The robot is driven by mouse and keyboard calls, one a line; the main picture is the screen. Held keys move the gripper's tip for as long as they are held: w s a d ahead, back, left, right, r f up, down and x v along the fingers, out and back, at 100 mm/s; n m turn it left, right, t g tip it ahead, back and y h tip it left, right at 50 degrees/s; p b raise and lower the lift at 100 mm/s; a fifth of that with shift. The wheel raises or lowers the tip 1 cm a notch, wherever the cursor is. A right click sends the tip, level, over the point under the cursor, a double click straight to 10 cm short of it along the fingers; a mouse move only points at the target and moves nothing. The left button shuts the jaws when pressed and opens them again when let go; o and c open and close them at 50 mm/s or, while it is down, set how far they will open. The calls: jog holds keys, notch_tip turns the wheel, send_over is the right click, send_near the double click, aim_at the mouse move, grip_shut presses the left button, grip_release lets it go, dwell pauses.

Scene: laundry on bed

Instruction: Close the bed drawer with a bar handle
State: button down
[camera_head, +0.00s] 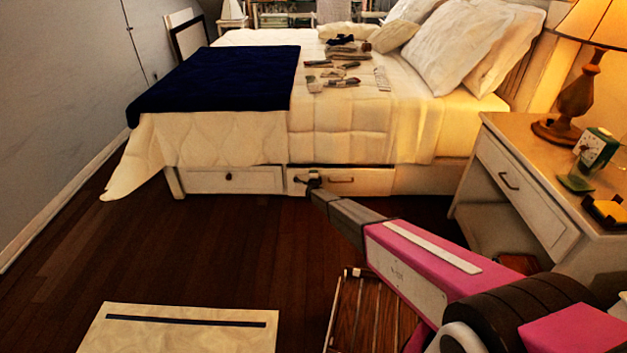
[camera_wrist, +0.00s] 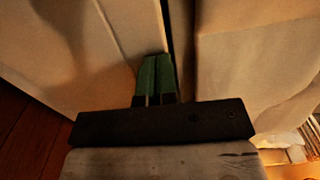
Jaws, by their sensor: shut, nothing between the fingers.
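The drawer with the bar handle (camera_head: 370,182) is the right one of two drawers in the bed's base. A dark gap runs along its top edge, so it looks slightly open. Its dark bar handle (camera_head: 341,180) sits near the middle of its front. My gripper (camera_head: 308,181) is at the left part of this drawer's front, left of the handle. In the wrist view my gripper's green fingertips (camera_wrist: 156,72) are together and empty, against or very near a pale panel (camera_wrist: 125,35) beside a dark gap. I cannot tell whether they touch it.
The left drawer (camera_head: 205,182) has a round knob and looks flush. A nightstand (camera_head: 525,150) with a lamp (camera_head: 580,95) stands at the right. A wooden slatted object (camera_head: 365,315) and a pale box-like piece (camera_head: 180,335) are in front. The floor (camera_head: 200,245) before the drawers is clear.

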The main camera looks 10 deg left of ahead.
jog(key=shift+x, duration=1.8)
jog(key=shift+w+a, duration=0.1)
jog(key=shift+w, duration=0.1)
jog(key=shift+s, duration=0.45)
jog(key=v, duration=1.4)
jog(key=s+d+r+n+g, duration=0.3)
jog(key=s+d+r, duration=0.25)
jog(key=d, duration=0.35)
jog(key=s+d+r+n+g, duration=0.35)
jog(key=d+r, duration=0.25)
jog(key=d, duration=0.3)
jog(key=s+d+r+n+g, duration=0.25)
jog(key=s+d+r, duration=0.3)
jog(key=d, duration=0.35)
jog(key=s+d+r+n+g+h, duration=0.1)
jog(key=s+d+r+n+g, duration=0.1)
jog(key=s+d+r, duration=0.3)
jog(key=s+d+r+n+g+h, duration=0.1)
jog(key=s+d+r, duration=0.4)
jog(key=s+d, duration=0.6)
jog(key=s+d+r+n+g+h, duration=0.2)
jog(key=s+d, duration=0.6)
jog(key=s, duration=0.7)
notch_tip(320, 180, up, 3)
jog(key=n+g, duration=0.1)
jog(key=g, duration=0.2)
jog(key=shift+g, duration=0.3)
